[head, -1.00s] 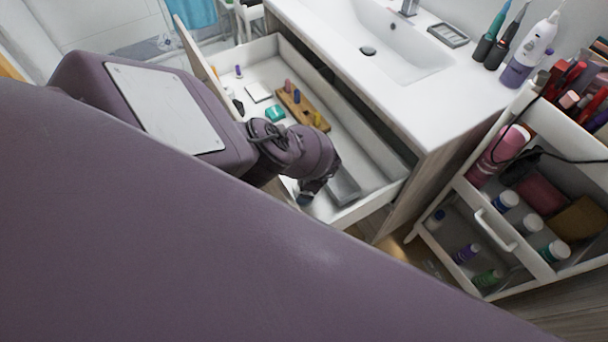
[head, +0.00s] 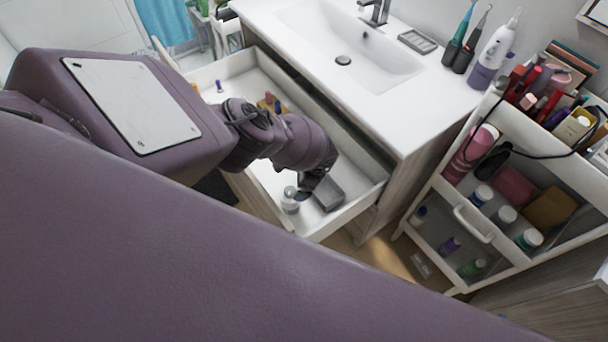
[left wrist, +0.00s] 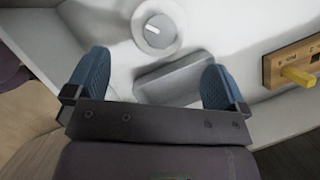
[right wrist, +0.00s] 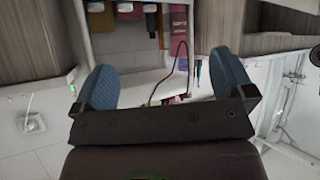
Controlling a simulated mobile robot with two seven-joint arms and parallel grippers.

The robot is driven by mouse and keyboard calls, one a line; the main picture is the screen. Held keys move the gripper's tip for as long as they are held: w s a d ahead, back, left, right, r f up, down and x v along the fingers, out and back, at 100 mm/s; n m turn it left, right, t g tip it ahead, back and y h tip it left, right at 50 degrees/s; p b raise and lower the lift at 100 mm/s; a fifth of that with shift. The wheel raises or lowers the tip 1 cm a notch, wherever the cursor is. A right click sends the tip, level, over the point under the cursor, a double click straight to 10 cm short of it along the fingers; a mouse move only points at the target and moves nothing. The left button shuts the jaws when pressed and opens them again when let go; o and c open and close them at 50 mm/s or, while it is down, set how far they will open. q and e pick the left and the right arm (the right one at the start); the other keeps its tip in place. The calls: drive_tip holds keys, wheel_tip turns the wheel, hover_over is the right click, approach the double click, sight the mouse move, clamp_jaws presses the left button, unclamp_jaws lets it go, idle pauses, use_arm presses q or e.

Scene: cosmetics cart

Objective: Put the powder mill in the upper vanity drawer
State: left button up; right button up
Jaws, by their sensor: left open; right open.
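A pale cylinder with a round grey knob on top, which I take for the powder mill (head: 290,200), stands upright in the open vanity drawer (head: 349,205), near its front corner. It also shows in the left wrist view (left wrist: 158,32), beyond and between my fingertips, apart from both. My left gripper (head: 308,184) is over the drawer, just right of the mill; the left wrist view shows its fingers (left wrist: 155,66) spread and empty. My right gripper (right wrist: 168,85) is open and empty in the right wrist view, and hidden in the head view.
A grey box (head: 329,193) lies right beside the mill. A wooden holder (left wrist: 292,64) with a yellow peg is farther along the drawer. The sink counter (head: 400,130) overhangs the drawer's back. A white cart (head: 468,238) full of bottles stands right.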

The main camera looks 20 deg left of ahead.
use_arm(q)
drive_tip(key=shift+v, duration=1.9)
use_arm(e)
drive_tip(key=shift+w+r, duration=0.1)
drive_tip(key=shift+r, duration=0.05)
use_arm(q)
drive_tip(key=shift+s, duration=0.2)
use_arm(e)
drive_tip(key=shift+r, duration=0.2)
